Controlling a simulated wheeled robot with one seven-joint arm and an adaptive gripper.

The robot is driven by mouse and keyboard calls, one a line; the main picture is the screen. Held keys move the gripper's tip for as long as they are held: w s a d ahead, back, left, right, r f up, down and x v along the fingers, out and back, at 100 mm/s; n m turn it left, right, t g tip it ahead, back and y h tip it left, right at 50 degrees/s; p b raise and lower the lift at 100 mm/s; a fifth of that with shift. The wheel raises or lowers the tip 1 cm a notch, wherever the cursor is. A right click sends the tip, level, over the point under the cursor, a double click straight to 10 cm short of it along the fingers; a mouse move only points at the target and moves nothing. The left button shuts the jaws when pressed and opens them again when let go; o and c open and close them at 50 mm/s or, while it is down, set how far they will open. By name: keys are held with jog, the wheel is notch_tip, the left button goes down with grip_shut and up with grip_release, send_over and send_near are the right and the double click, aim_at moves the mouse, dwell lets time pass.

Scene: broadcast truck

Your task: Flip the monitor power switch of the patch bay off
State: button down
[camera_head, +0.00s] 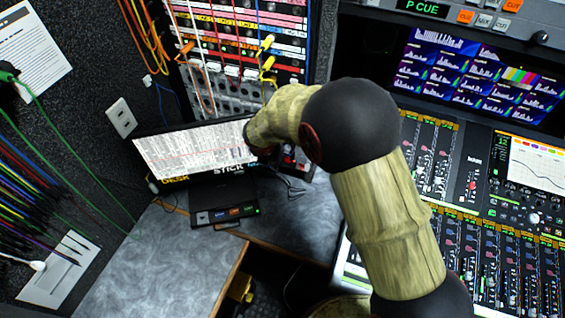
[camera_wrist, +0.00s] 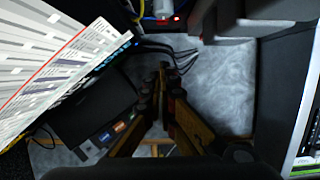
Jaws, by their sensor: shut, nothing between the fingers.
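The patch bay (camera_head: 235,62), a rack with coloured label strips and plugged cords, stands at the back of the desk in the head view. I cannot make out its monitor power switch in either view. A small unit with a red light (camera_head: 291,157) sits low below the rack, partly hidden by my arm. A red light also shows at the top of the wrist view (camera_wrist: 177,17). My gripper (camera_wrist: 163,70) is shut and empty, its fingers pointing over the desk toward dark cables. In the head view my arm hides the fingers.
A monitor (camera_head: 190,150) stands left of my wrist, with a small black button box (camera_head: 227,214) in front. Dark cables (camera_wrist: 182,52) lie just beyond the fingertips. The grey desk (camera_head: 160,260) is clear at left. A mixing console (camera_head: 510,240) fills the right.

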aim_at(287, 160)
jog(key=shift+f, duration=0.1)
jog(key=w+d+f+b, duration=0.2)
jog(key=w+f+b, duration=0.1)
jog(key=w+f, duration=0.4)
jog(key=shift+d+f, duration=0.3)
jog(key=shift+f, duration=0.55)
jog(key=shift+w, duration=0.1)
jog(key=shift+w+d+r+p, duration=0.2)
jog(key=shift+w+p, duration=0.2)
jog(key=shift+p, duration=0.5)
jog(key=shift+r, duration=0.15)
